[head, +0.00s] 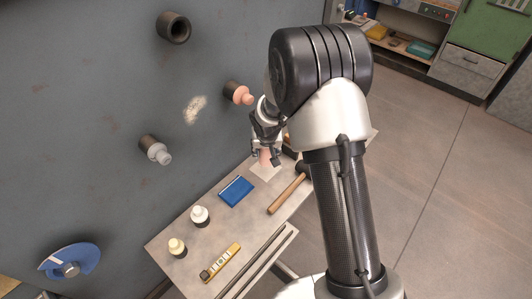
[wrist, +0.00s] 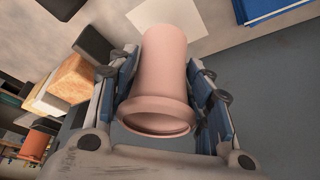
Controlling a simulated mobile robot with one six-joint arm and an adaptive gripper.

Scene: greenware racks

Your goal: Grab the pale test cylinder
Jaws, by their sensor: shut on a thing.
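A pale pink cylinder (wrist: 162,62) with a wider collar at its near end is between the two fingers of my gripper (wrist: 163,80) in the wrist view. The blue finger pads press on its sides, one left and one right. In the head view, the cylinder (head: 265,158) shows below my gripper (head: 265,147), over a white sheet on the table. It looks roughly upright. I cannot tell whether its lower end touches the sheet. My gripper and arm hide part of it there.
The table (head: 222,228) also holds a blue book (head: 236,191), a hammer (head: 288,194), two pale bottles (head: 200,216) (head: 177,248) and a yellow level (head: 220,262). Dark sockets stick out of the grey wall; one holds a pink plug (head: 242,96), another a grey plug (head: 158,153).

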